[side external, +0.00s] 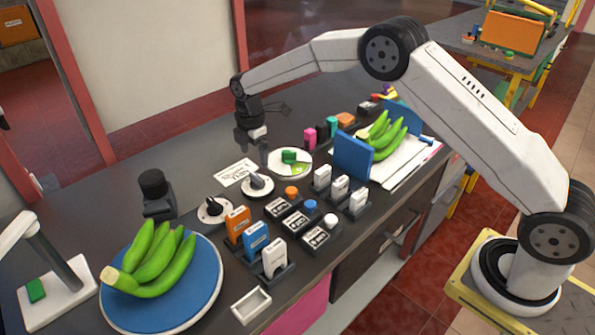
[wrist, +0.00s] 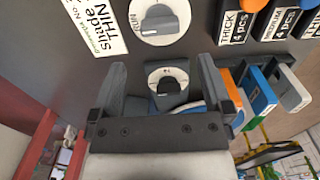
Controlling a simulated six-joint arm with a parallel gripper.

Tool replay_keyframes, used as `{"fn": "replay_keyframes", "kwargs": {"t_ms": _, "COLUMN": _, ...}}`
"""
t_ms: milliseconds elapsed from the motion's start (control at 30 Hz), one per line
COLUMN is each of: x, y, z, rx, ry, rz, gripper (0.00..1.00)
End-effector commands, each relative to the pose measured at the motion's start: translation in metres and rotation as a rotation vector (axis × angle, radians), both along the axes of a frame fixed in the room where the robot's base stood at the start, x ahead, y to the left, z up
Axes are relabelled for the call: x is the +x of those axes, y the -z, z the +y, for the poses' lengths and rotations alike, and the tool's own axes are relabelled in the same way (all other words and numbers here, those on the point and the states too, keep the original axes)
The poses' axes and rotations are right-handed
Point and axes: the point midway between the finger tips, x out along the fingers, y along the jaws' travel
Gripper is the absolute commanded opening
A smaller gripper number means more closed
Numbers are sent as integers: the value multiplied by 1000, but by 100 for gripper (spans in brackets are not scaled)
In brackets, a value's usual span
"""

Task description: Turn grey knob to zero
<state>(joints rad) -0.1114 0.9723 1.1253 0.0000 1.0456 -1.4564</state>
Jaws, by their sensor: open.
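A grey knob (side external: 257,182) with a bar-shaped handle sits on a round white dial near the middle of the bench. It also shows at the top of the wrist view (wrist: 160,20), with small print beside it; I cannot make out a zero mark. A second dial with a darker knob (side external: 213,208) stands just nearer the front left; in the wrist view it (wrist: 168,78) appears between my fingers. My gripper (side external: 252,142) is open and empty, above the bench beyond the grey knob. Its fingers (wrist: 162,75) show apart in the wrist view and touch neither dial.
A printed label (side external: 236,172) lies beside the grey knob. Upright cards (side external: 255,240) and labelled black boxes (side external: 300,220) crowd the right. A plate with a green block (side external: 291,158) stands behind. Bananas lie on a blue plate (side external: 205,290) at front left.

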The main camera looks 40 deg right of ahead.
Motion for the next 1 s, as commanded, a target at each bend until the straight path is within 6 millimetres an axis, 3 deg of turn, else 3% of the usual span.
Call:
{"fn": "replay_keyframes", "kwargs": {"t_ms": 267, "x": 0, "y": 10, "z": 0, "rx": 0, "ry": 2, "rz": 0, "gripper": 100}}
{"fn": "replay_keyframes", "kwargs": {"t_ms": 700, "x": 0, "y": 61, "z": 0, "rx": 0, "ry": 4, "rz": 1, "gripper": 100}}
{"fn": "replay_keyframes", "kwargs": {"t_ms": 1000, "x": 0, "y": 77, "z": 0, "rx": 0, "ry": 4, "rz": -2, "gripper": 100}}
